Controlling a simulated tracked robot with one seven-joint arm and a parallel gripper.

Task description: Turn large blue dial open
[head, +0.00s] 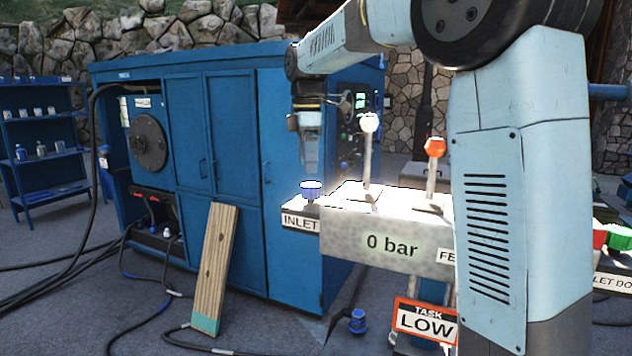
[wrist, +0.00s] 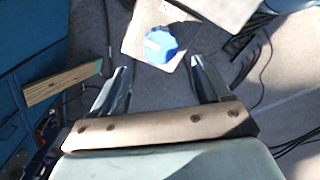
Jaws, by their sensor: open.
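The large blue dial (head: 311,188) sits on top of the inlet end of a grey panel, above a label reading "INLET". In the wrist view the blue dial (wrist: 160,45) shows from above, with a pale mark on its top. My gripper (head: 310,168) is just above the dial in the head view, pointing down. In the wrist view my gripper (wrist: 158,72) has its two fingers spread, with nothing between them. The dial lies ahead of the fingertips there, roughly centred between them, and appears untouched.
The panel (head: 345,238) reads "0 bar" and carries a white-knobbed lever (head: 368,140) and an orange-knobbed lever (head: 434,160) right of the dial. A blue cabinet (head: 235,180) stands behind. A wooden plank (head: 213,265) leans on it. Cables lie on the floor.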

